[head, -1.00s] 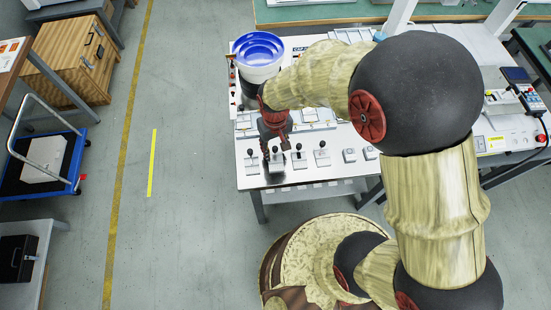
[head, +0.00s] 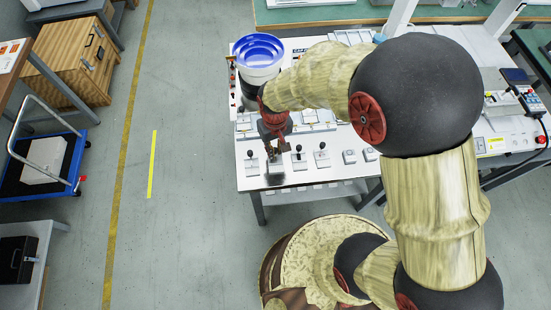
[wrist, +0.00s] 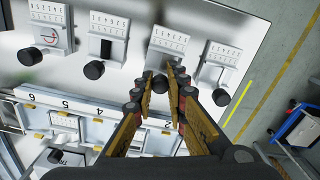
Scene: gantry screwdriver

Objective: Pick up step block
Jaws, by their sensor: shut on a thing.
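The step block (wrist: 168,43) is a light grey block with a numbered, graduated face, in a row of similar blocks on the white table. My gripper (wrist: 168,72) is shut on its near part, with the fingertips close together there. The fingers hide the gripped part. In the head view my gripper (head: 275,152) is over the front left of the table, and the block (head: 275,167) shows just below it, partly covered. A dark patch lies at its front. I cannot tell whether the block is clear of the table.
Similar blocks with black knobs stand close on both sides, one to the left (head: 251,165) and one to the right (head: 299,160). A numbered rack (wrist: 85,115) lies behind the row. A blue-topped white bowl (head: 259,52) stands at the back left. The floor left of the table is open.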

